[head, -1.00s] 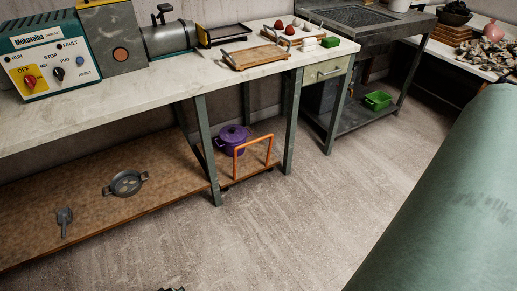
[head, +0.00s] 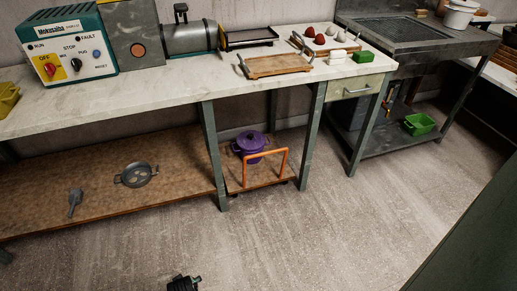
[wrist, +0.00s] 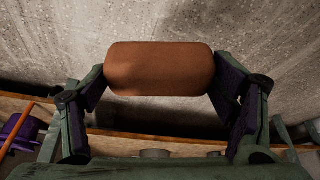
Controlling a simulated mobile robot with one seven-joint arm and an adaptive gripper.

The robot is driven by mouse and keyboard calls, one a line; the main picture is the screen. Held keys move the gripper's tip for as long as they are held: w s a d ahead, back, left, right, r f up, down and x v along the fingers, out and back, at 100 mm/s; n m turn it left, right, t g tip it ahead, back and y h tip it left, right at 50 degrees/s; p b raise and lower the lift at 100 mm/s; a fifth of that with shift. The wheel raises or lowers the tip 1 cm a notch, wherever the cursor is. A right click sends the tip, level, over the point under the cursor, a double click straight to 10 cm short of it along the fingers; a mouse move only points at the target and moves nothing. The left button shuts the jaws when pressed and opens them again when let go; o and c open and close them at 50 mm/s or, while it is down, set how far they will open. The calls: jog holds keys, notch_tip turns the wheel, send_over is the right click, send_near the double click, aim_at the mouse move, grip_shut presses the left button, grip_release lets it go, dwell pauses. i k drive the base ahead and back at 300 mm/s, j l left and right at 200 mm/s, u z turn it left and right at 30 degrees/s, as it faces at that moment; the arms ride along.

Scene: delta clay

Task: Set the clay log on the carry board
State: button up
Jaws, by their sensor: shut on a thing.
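The clay log (wrist: 160,69), a smooth brown cylinder, lies crosswise between the fingertips of my gripper (wrist: 158,75) in the wrist view. The gripper is shut on it, one finger at each end, with floor behind. In the head view only a dark piece that seems to be my gripper shows at the bottom edge; the log is out of that view. The carry board (head: 278,66), a wooden board with a metal handle at each end, lies on the pale bench top, well away from my gripper. No log is on it.
A pug mill (head: 130,40) stands left. Below are a purple pot (head: 250,143) and orange handle (head: 266,155). The front floor is clear.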

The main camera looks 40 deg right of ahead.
aim_at(264, 65)
jog(key=k+l, duration=0.1)
jog(key=l, duration=0.6)
jog(key=k+l, duration=0.1)
jog(key=l, duration=0.6)
jog(key=k+l, duration=0.1)
jog(key=l, duration=0.6)
